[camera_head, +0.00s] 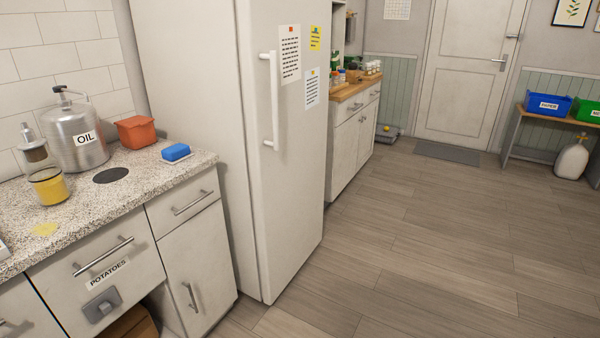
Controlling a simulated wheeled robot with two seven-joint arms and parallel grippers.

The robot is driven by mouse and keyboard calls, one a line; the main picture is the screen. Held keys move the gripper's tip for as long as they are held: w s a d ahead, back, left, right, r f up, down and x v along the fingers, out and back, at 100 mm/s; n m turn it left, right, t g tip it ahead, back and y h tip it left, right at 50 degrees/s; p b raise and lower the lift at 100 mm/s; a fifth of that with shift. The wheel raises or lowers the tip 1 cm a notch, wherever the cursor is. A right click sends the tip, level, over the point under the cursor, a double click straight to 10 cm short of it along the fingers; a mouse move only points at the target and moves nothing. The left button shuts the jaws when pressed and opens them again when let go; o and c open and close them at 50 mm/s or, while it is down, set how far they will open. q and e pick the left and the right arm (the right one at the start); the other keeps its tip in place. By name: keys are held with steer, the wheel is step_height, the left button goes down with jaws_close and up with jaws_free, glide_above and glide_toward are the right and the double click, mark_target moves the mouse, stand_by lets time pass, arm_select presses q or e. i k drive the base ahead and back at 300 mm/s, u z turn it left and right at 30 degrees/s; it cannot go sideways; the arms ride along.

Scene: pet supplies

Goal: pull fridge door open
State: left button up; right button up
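The white fridge (200,110) stands upright at centre left, past the end of the counter. Its door (287,190) faces right and appears shut against the body. A white vertical bar handle (272,100) is fixed near the door's left edge, at its upper part. Two white printed sheets (290,55) and a yellow note (315,38) are on the door. Neither of my grippers shows in this view.
A speckled counter (130,185) at left holds an oil canister (78,138), a blue sponge (176,152) and an orange container (137,131). Wood floor (430,250) in front of the fridge door is clear. A bench (545,128) with bins stands far right.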

mark_target(286, 114)
steer(key=u, duration=0.1)
steer(key=i, duration=1.65)
steer(key=u, duration=0.65)
